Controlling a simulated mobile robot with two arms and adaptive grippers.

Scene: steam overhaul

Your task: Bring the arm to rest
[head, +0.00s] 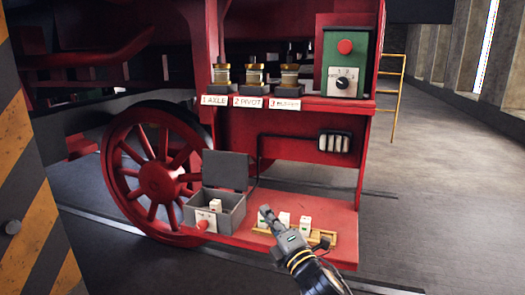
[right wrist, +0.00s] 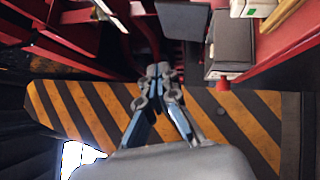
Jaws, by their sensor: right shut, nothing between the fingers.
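My right gripper (head: 266,213) is in the lower middle of the head view, in front of the red lower shelf (head: 342,225). Its arm comes in from the bottom right. In the right wrist view the fingers of the right gripper (right wrist: 158,72) meet at the tips, with nothing between them. The gripper shows between an open grey box and a wooden rack, overlapping the rack's left part in the picture. I cannot tell its exact height above the shelf. My left gripper is not in view.
The grey box (head: 230,218) with raised lid holds a white block (head: 215,206). The wooden rack (head: 321,239) carries white blocks (head: 305,221). Above are a green control box (head: 344,62) and three brass-topped fittings (head: 255,74). A striped post (head: 35,200) stands left. Open floor lies right.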

